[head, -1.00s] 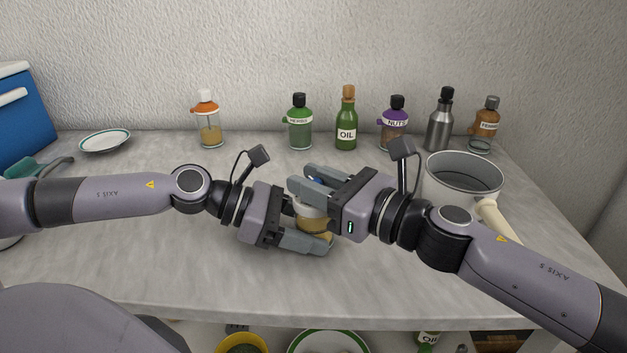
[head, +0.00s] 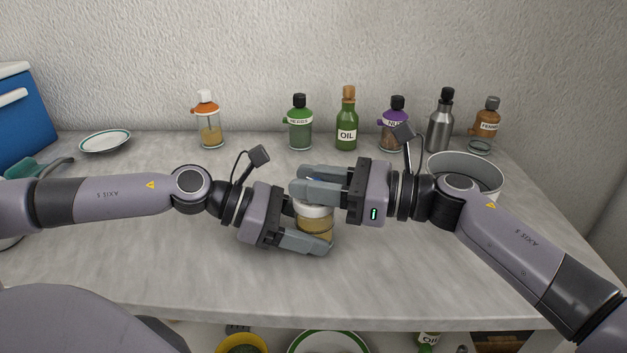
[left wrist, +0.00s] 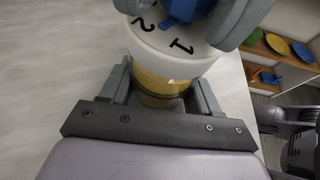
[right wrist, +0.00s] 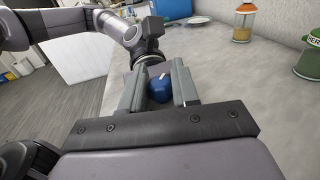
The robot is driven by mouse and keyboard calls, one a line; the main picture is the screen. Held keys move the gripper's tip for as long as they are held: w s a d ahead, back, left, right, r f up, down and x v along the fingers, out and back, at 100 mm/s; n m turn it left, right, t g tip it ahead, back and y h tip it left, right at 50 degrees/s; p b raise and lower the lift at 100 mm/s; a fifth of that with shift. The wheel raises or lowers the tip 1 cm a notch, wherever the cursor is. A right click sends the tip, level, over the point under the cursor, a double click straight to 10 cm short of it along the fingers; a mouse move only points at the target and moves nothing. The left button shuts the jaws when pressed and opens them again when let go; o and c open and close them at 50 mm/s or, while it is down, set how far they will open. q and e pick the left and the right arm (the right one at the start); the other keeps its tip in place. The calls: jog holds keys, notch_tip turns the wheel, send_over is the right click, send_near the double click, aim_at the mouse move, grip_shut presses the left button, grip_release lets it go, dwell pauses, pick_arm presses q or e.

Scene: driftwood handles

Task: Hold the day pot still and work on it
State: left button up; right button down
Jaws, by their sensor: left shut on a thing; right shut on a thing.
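The day pot (head: 316,224) stands on the worktop in the middle of the head view, with an amber body and a white collar. The left wrist view shows the collar (left wrist: 160,48) with the numbers 1 and 2 on it. My left gripper (head: 312,237) is shut on the pot's body, low down. My right gripper (head: 300,182) is shut on the blue knob (right wrist: 160,87) on top of the pot. The right fingers hide most of the knob in the head view.
Along the wall stand an orange-topped jar (head: 209,128), a herb jar (head: 300,125), an oil bottle (head: 346,125), a nuts jar (head: 390,134), a steel bottle (head: 439,128) and a brown-topped jar (head: 488,126). A pot (head: 478,170) is behind my right arm. The front worktop is clear.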

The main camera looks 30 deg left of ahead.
jog(key=shift+g, duration=0.3)
jog(key=c, duration=0.9)
grip_release()
jog(key=shift+d, duration=0.1)
jog(key=v, duration=1.1)
jog(key=shift+w+d, duration=0.15)
jog(key=shift+d, duration=0.25)
jog(key=shift+r, duration=0.15)
